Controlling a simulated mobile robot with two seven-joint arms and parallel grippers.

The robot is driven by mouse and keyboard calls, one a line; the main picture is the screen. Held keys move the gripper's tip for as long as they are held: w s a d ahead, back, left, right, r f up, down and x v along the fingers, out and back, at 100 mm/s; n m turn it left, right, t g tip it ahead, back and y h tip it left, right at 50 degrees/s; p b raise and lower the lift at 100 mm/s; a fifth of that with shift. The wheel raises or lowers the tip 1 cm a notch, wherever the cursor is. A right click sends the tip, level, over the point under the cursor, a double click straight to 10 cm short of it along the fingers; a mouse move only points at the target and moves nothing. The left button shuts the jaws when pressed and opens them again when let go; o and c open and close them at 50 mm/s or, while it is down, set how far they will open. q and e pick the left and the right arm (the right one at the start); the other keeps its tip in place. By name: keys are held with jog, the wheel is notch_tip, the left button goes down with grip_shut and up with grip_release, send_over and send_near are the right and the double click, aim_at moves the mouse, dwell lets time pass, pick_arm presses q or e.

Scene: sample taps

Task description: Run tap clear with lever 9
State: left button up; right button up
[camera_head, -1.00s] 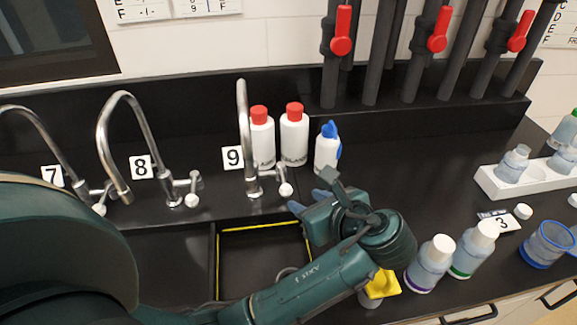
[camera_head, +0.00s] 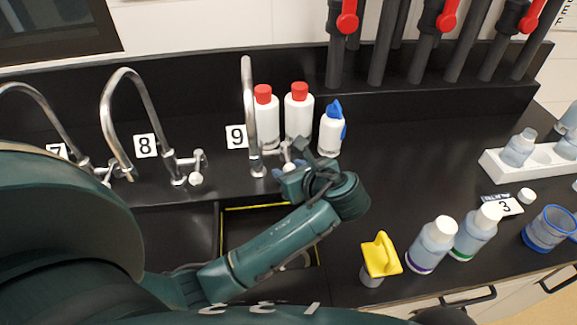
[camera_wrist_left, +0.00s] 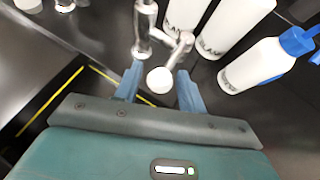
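Tap 9 (camera_head: 249,110) is a tall chrome gooseneck with a "9" card (camera_head: 236,136) beside it. Its lever (camera_wrist_left: 178,50) ends in a round white knob (camera_wrist_left: 160,80). My left gripper (camera_head: 286,172) is at the lever in the head view, and its fingers partly hide the knob there. In the left wrist view my left gripper (camera_wrist_left: 158,88) is open, with one blue finger on each side of the knob and gaps visible. No water stream shows at tap 9. My right gripper is not in view.
White red-capped bottles (camera_head: 298,112) and a blue-topped bottle (camera_head: 331,130) stand close right of tap 9. Tap 8 (camera_head: 112,120) is to the left. A yellow-topped item (camera_head: 380,256) and bottles (camera_head: 433,245) stand on the front counter. The counter's middle right is clear.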

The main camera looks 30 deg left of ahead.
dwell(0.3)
pick_arm(q)
jog(key=shift+w+d, duration=0.55)
jog(key=shift+w, duration=0.4)
jog(key=shift+w+d, duration=0.5)
jog(key=shift+w, duration=0.45)
jog(key=shift+w+d, duration=0.55)
jog(key=shift+w, duration=0.4)
dwell(1.3)
jog(key=s+a, duration=0.1)
jog(key=s, duration=0.1)
jog(key=s+a, duration=0.1)
jog(key=s, duration=0.1)
jog(key=s+a, duration=0.1)
jog(key=s, duration=0.1)
jog(key=shift+a, duration=0.3)
jog(key=shift+w+d, duration=0.25)
jog(key=shift+d, duration=0.05)
jog(key=v, duration=0.6)
jog(key=shift+s+d+r, duration=0.15)
jog(key=shift+d+r, duration=0.1)
jog(key=shift+d, duration=0.05)
